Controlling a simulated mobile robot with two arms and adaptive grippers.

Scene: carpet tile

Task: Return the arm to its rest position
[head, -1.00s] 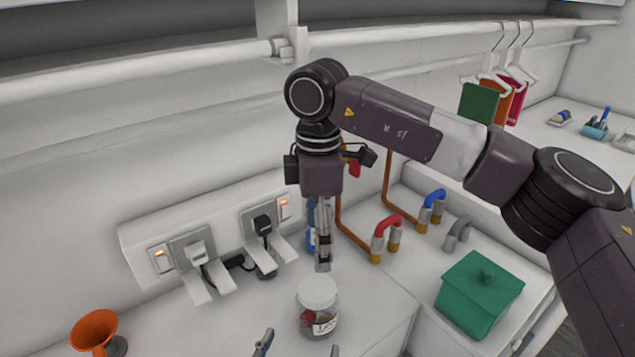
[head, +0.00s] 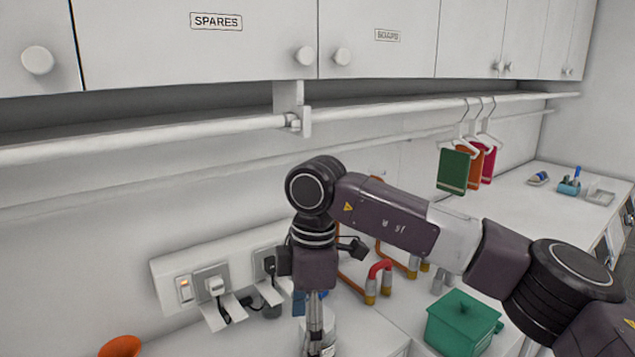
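My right arm comes in from the right, and its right gripper (head: 318,345) points straight down near the bottom edge of the head view. It overlaps the pale lid of a jar (head: 329,322), most of which is hidden behind it or cut off. I cannot tell whether the fingers touch the jar. The fingers appear side-on and close together, so their opening is unclear. My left gripper is not in view.
Wall sockets with plugs (head: 217,286) are behind the gripper to the left. A red-topped pipe (head: 381,268) and a green lidded pot (head: 462,325) are to the right. A rail (head: 200,131) runs above, with hanging cloths (head: 453,171). An orange funnel (head: 120,346) is lower left.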

